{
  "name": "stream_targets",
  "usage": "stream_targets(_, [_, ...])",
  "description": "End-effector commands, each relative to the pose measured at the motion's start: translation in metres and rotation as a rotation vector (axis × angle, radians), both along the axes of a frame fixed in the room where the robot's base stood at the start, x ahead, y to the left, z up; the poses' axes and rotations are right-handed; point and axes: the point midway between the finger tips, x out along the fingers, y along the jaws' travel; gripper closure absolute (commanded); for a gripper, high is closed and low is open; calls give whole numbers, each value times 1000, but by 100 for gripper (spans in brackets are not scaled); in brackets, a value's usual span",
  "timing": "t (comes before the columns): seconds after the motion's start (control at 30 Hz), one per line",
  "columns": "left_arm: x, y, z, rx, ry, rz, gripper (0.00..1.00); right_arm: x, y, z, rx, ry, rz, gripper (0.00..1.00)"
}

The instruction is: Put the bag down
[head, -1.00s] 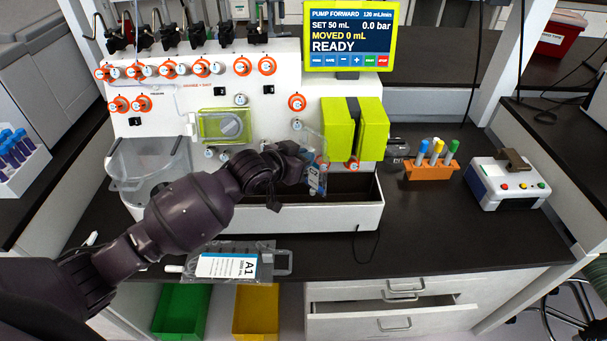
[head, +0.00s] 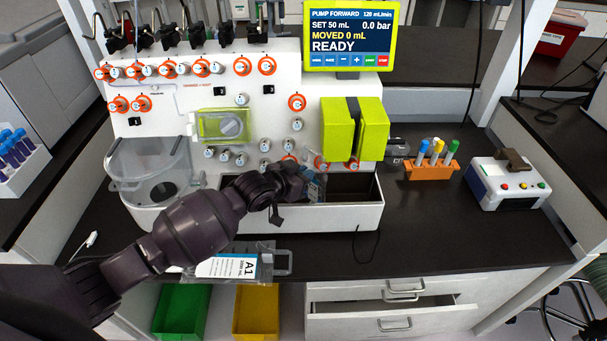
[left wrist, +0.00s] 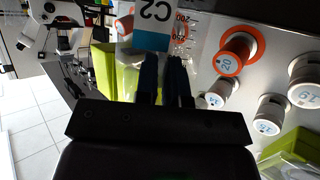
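My left gripper (head: 298,181) is in front of the cell processor (head: 165,85), above its long front trough (head: 325,218). In the left wrist view its two dark fingers (left wrist: 166,70) are close together on a clear bag (left wrist: 184,18) with a blue and white C2 label. In the head view the bag (head: 315,188) hangs at the gripper, low in front of the dark trough opening; my gripper hides part of it. I cannot tell whether it touches the trough floor. Another clear bag, labelled A1 (head: 237,266), lies flat at the counter's front edge, partly behind my arm. My right gripper is not in view.
Orange and white valve knobs cover the panel above the trough. Green clamp blocks (head: 354,130) stand at its right. An orange tube rack (head: 430,170) and a white device (head: 505,183) are farther right. The counter at front right is clear, except for a thin cable.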

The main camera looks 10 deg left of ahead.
Motion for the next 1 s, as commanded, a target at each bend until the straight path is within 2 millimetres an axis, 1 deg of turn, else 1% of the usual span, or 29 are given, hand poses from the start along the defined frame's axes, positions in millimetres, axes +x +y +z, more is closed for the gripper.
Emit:
stream_targets(0.03, [0, 0, 0, 0, 1, 0, 84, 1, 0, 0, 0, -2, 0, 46])
stream_targets(0.1, [0, 0, 0, 0, 1, 0, 74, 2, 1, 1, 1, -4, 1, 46])
stream_targets(0.17, [0, 0, 0, 0, 1, 0, 65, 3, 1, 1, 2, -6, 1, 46])
stream_targets(0.4, [0, 0, 0, 0, 1, 0, 65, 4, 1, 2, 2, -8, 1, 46])
stream_targets(0.5, [0, 0, 3, 0, 1, 0, 65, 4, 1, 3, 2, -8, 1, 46])
stream_targets(0.57, [-4, 2, 4, 0, 2, 0, 65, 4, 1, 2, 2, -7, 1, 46])
stream_targets(0.77, [-26, 15, 13, 0, 2, 1, 65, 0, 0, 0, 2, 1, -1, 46])
stream_targets(1.0, [-60, 34, 31, 2, 0, 1, 65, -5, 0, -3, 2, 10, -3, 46])
